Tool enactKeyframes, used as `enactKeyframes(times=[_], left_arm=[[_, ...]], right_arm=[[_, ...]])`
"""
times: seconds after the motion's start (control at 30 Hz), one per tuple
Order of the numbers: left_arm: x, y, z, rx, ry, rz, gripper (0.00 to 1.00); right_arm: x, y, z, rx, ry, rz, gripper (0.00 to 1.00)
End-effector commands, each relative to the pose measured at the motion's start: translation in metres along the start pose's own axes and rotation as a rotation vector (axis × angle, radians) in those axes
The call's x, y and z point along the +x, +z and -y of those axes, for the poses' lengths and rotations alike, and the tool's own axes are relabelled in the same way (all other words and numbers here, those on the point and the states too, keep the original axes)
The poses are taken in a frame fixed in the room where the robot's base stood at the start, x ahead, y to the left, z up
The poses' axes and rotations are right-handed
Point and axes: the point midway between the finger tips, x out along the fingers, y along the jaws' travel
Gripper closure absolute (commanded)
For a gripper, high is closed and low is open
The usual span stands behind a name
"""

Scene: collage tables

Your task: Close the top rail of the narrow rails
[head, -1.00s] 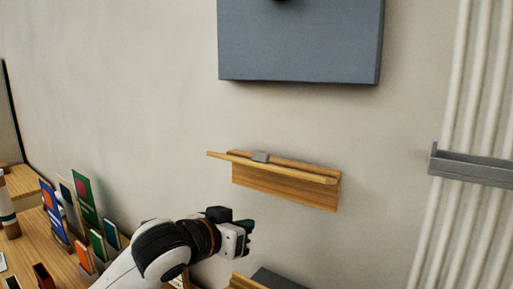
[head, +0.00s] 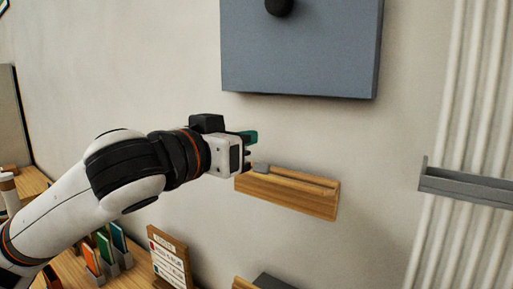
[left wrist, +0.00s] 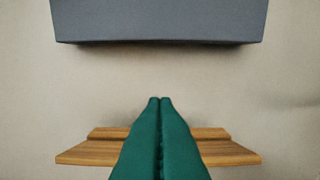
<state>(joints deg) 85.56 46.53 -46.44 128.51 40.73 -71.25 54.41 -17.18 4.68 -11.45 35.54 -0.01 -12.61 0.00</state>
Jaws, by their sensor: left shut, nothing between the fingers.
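The upper wooden rail (head: 290,192) is fixed to the wall in the middle of the head view, with a slim bar along its upper front and a small grey block (head: 262,168) near its left part. It also shows in the left wrist view (left wrist: 85,152), behind and on both sides of the fingers. A lower wooden rail (head: 241,284) is cut by the bottom edge.
A grey panel (head: 300,50) with a black knob (head: 279,6) is on the wall above. A grey rail (head: 465,186) hangs before white pipes (head: 460,110) at right. A wooden sign (head: 170,258) and several coloured cards (head: 104,246) stand at lower left.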

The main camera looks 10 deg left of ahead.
Motion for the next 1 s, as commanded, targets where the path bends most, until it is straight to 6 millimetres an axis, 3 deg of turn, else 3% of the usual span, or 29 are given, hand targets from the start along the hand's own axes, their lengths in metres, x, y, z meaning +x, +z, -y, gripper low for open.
enactKeyframes(times=[0.03,0.23,0.3,0.5,1.0], left_arm=[[0.012,0.005,0.000,-0.002,-0.001,-0.004,1.00],[0.054,0.004,0.000,0.000,0.000,-0.004,1.00],[0.046,-0.012,-0.001,0.004,0.000,-0.004,1.00],[0.038,-0.032,0.000,0.002,0.000,0.000,1.00],[0.037,-0.039,0.000,0.000,0.000,0.005,1.00]], right_arm=[[-0.011,0.001,-0.002,0.001,0.002,0.000,0.49],[-0.031,0.004,-0.005,0.003,0.007,0.001,0.49],[-0.033,0.003,-0.005,0.004,0.007,0.000,0.49],[-0.038,0.003,-0.004,0.003,0.005,0.000,0.49],[-0.037,0.002,0.002,0.000,-0.001,-0.002,0.49]])
